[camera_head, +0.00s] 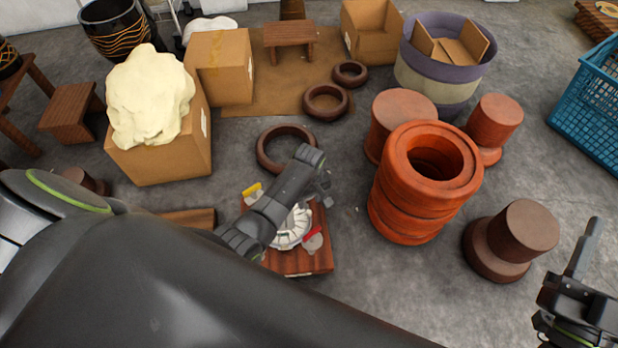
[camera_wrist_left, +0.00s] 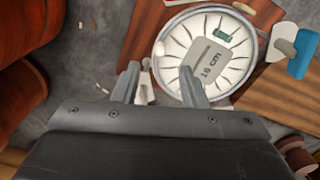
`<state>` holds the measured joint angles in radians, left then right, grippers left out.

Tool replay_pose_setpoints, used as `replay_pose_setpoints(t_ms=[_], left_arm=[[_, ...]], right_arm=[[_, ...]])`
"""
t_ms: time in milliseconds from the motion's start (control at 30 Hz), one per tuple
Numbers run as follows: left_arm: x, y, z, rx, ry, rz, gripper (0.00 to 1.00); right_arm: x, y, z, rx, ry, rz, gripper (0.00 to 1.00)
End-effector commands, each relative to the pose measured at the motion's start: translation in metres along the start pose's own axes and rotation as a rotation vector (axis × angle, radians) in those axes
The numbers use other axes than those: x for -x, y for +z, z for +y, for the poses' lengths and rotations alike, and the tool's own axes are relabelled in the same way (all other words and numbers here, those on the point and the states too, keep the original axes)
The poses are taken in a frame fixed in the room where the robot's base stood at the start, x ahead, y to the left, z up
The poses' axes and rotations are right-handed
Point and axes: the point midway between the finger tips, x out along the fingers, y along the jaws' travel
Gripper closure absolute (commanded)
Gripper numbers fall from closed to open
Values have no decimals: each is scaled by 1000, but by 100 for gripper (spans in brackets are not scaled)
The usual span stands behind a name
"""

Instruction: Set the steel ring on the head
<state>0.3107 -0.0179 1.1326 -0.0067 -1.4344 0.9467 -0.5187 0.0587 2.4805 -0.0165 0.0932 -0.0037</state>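A pale round head (camera_wrist_left: 200,35) with folds and a grey label reading "16 cm" lies on a reddish wooden board (camera_head: 305,262). A silvery rim (camera_wrist_left: 157,62) runs around it; I cannot tell whether this is the separate steel ring. In the head view my arm partly covers the pale head (camera_head: 294,230). My left gripper (camera_wrist_left: 160,78) has its fingers apart, at the near edge of the disc, with a small white piece (camera_wrist_left: 145,88) showing between them. My right gripper (camera_head: 578,272) is at the lower right, away from the board; its opening is unclear.
Red and yellow clips (camera_head: 313,234) (camera_head: 252,190) sit around the head. An orange-red hollow clay cylinder (camera_head: 410,205) stands right of the board. A brown ring (camera_head: 262,150) lies behind it. Cardboard boxes (camera_head: 160,165) and a blue crate (camera_head: 590,95) stand farther off.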

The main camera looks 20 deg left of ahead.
Motion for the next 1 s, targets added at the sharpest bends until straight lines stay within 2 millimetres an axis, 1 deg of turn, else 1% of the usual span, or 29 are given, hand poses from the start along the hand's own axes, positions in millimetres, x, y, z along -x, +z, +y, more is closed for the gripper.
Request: replay_pose_setpoints(t_ms=[267,467,600,767,1000], left_arm=[[15,0,0,0,0,0,61],[26,0,0,0,0,0,61],[33,0,0,0,0,0,61],[41,0,0,0,0,0,61],[54,0,0,0,0,0,61]], right_arm=[[10,45,1,-42,4,-268,53],[26,76,0,-73,1,-461,53],[41,96,-3,-97,-4,-596,53],[61,115,-6,-123,-13,-749,53],[98,138,-14,-162,-32,-978,53]])
